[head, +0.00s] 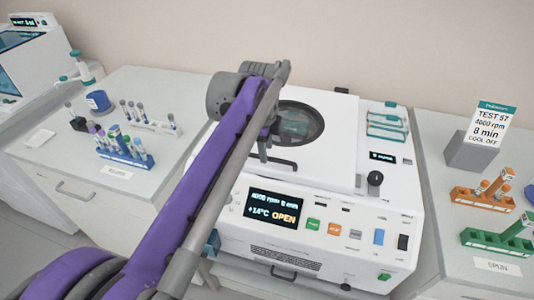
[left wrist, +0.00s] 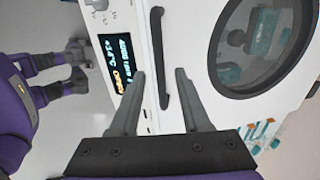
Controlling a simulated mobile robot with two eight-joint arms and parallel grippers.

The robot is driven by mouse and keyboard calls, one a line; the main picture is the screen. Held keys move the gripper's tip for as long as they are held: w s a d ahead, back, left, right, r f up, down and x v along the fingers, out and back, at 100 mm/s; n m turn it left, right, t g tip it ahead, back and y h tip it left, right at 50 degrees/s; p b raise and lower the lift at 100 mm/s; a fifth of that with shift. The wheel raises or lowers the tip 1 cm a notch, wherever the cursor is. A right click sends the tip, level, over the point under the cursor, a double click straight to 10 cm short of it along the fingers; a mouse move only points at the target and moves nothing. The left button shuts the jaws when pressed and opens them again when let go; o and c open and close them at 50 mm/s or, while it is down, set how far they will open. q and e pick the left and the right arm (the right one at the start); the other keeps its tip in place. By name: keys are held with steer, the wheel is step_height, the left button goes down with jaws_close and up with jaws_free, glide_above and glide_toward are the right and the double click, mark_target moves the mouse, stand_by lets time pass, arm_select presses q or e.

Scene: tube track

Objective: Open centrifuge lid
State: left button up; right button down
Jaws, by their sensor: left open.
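The white centrifuge (head: 318,208) stands in the middle, with a display (head: 273,209) lit "OPEN". Its lid (head: 335,150), with a round dark window (head: 300,122), lies flat and closed. A dark bar handle (head: 285,168) is at the lid's front edge, partly hidden by my left arm in the head view. My left gripper (head: 262,153) points down over the handle. In the left wrist view my left gripper (left wrist: 161,72) is open, and the handle (left wrist: 159,45) lines up between its fingertips. I cannot tell whether they touch.
Tube racks stand on the left bench (head: 60,150), among them a blue rack (head: 120,152).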

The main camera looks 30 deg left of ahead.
arm_select(q)
steer(key=shift+w+f, duration=0.25)
steer(key=shift+f, duration=0.85)
jaws_close()
stand_by(0.7)
